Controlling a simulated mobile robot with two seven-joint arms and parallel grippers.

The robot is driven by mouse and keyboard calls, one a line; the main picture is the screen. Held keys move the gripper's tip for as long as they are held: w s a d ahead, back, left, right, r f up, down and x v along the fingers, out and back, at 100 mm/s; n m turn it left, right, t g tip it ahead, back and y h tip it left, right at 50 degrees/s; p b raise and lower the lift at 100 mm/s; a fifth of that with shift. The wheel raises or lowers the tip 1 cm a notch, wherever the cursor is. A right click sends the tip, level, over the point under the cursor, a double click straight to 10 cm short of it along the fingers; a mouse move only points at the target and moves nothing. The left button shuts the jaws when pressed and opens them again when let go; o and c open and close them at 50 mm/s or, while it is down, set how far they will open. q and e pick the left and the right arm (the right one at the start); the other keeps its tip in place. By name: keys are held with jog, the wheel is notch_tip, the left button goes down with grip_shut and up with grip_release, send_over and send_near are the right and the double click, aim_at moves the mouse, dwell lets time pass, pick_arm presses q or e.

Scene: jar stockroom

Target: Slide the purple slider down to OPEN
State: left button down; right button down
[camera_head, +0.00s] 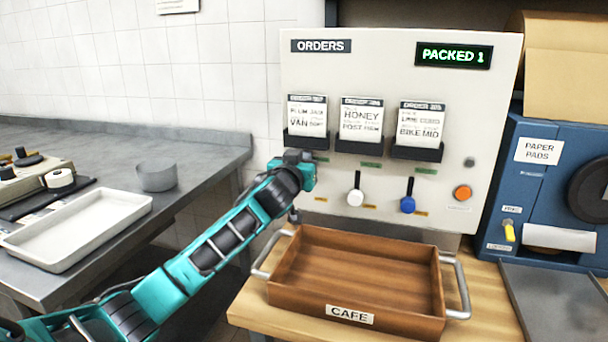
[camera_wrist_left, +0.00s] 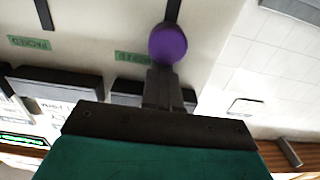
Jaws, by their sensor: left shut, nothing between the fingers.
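The purple slider knob (camera_wrist_left: 168,43) shows in the left wrist view, level with a green label (camera_wrist_left: 133,57) at one end of its dark slot (camera_wrist_left: 172,10). In the head view my left gripper hides this knob. My left gripper (camera_head: 303,172) is at the left edge of the orders panel (camera_head: 400,70). Its fingers (camera_wrist_left: 163,88) are shut and empty, their tips at the knob on the side nearer the card holders; I cannot tell if they touch it. My right gripper is not in view.
A white knob (camera_head: 355,198) and a blue knob (camera_head: 408,205) sit low in their slots to the right. Card holders (camera_head: 360,147) jut out above. A wooden CAFE tray (camera_head: 285,297) stands below the panel. An orange button (camera_head: 462,193) is at the right.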

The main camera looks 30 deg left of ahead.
pick_arm(q)
jog(key=shift+s, duration=0.35)
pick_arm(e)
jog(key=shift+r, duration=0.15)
